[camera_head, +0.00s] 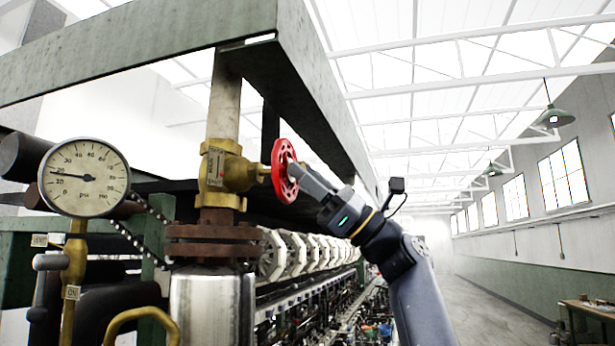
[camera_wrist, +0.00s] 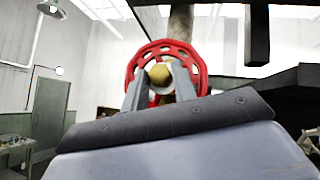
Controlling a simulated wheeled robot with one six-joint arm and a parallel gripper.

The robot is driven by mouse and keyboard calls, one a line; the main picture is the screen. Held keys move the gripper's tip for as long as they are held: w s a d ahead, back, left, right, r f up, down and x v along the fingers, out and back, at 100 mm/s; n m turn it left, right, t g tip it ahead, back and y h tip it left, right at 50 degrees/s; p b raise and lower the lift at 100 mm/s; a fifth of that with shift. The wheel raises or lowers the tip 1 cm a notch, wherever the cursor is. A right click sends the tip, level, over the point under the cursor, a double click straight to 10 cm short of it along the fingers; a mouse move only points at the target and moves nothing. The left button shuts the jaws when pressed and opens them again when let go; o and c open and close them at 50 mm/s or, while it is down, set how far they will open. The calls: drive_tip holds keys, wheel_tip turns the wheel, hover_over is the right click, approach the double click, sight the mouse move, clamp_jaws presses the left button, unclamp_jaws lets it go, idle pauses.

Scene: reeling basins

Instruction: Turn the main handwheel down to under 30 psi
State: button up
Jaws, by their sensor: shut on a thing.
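The red handwheel (camera_head: 278,178) sits on the right end of a brass valve (camera_head: 234,174) in the head view. It faces me in the wrist view (camera_wrist: 165,46), with the brass hub at its middle. My gripper (camera_head: 291,171) reaches it from the right and is shut on it. In the wrist view my two fingers (camera_wrist: 160,75) lie either side of the hub, and their tips overlap the wheel; exact contact is hidden. The round psi gauge (camera_head: 88,195) stands left of the valve. Its needle points left, near the 20 mark; the exact reading is unclear.
A green beam (camera_head: 150,35) runs above the valve. A flanged steel cylinder (camera_head: 212,305) stands below it. White reels (camera_head: 300,255) line the machine behind. Open floor lies right, with a table (camera_head: 590,308).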

drive_tip(key=shift+n, duration=0.3)
drive_tip(key=o, duration=0.9)
drive_tip(key=b+v, duration=0.5)
drive_tip(key=v, duration=0.5)
drive_tip(key=shift+d+f, duration=0.25)
drive_tip(key=shift+d, duration=0.1)
